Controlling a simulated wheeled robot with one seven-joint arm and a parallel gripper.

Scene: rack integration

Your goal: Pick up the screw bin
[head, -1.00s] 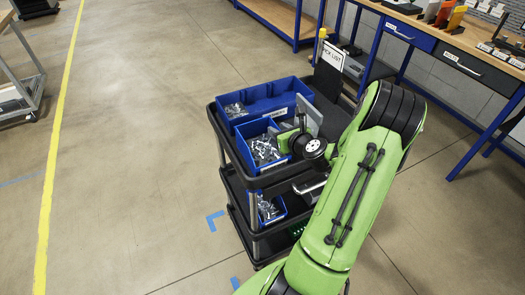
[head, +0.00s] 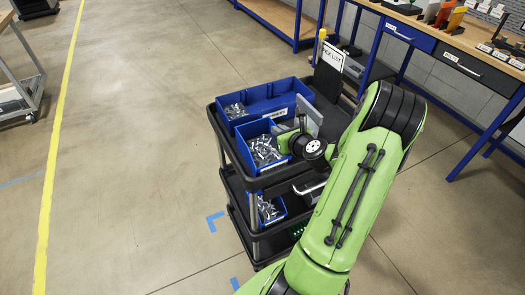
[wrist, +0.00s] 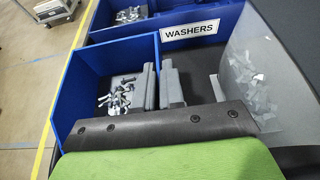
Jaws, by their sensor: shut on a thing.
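The screw bin (head: 251,133) is an open blue bin with loose metal screws (head: 264,150) inside. It sits on the top shelf of the black cart, at the front left. In the wrist view the bin (wrist: 81,88) is at the left, with screws (wrist: 118,98) on its floor. My gripper (wrist: 159,82) has its two grey fingers close together at the bin's right side, shut on its side wall. The wall between the fingers is mostly hidden. In the head view my gripper is partly hidden behind my green wrist.
A wider blue bin labelled WASHERS (head: 288,92) stands just behind on the same shelf. A translucent grey bin (wrist: 252,85) is to the right in the wrist view. The black cart (head: 238,180) has a lower blue bin (head: 271,209).

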